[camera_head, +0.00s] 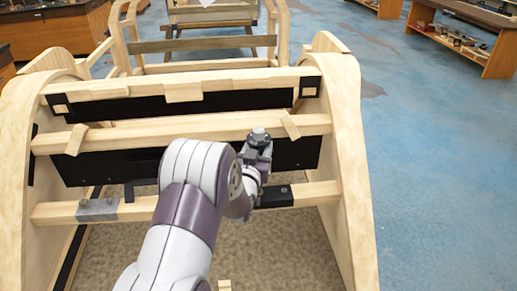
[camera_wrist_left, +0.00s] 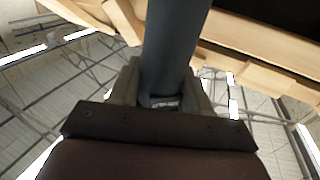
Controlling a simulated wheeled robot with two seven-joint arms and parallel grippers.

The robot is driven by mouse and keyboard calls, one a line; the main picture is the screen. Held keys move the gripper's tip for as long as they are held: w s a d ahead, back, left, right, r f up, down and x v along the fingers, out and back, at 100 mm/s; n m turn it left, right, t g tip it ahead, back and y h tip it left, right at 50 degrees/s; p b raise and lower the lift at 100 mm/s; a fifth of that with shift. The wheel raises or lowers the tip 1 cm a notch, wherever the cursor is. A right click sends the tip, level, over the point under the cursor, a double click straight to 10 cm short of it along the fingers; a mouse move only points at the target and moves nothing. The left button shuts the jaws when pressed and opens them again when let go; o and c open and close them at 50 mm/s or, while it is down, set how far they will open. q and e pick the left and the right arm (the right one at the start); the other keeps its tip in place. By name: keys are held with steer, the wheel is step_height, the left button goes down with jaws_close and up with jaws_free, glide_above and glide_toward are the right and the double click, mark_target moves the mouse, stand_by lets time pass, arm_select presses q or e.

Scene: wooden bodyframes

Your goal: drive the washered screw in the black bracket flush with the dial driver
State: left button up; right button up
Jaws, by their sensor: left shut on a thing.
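My left gripper (camera_head: 256,160) is in front of the wooden frame, above the lower crossbar. It is shut on the dial driver (camera_head: 259,136), whose grey knob shows at the top. In the left wrist view, the gripper's two fingers (camera_wrist_left: 163,92) clasp the driver's dark blue-grey shaft or handle (camera_wrist_left: 175,45). The black bracket (camera_head: 275,197) is on the right part of the lower crossbar, just below the gripper and partly hidden by my arm. The washered screw cannot be made out, and I cannot tell whether the driver tip touches it. My right gripper is out of view.
A grey bracket (camera_head: 98,209) sits on the left part of the lower crossbar (camera_head: 55,212). Curved wooden side panels (camera_head: 347,135) rise at both ends. A middle crossbar (camera_head: 200,129) and black panels lie behind the gripper. Blue floor (camera_head: 440,180) is clear at right.

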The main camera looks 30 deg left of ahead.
mark_target(258, 130)
arm_select(q)
steer(key=shift+f+b, duration=0.15)
steer(key=shift+b, duration=0.5)
stand_by(1.6)
steer(key=shift+f+b, duration=0.25)
steer(key=shift+b, duration=0.05)
stand_by(1.0)
steer(key=shift+r+p, duration=0.55)
steer(key=shift+r, duration=0.25)
steer(key=shift+r+p, duration=1.55)
steer(key=shift+r, duration=1.3)
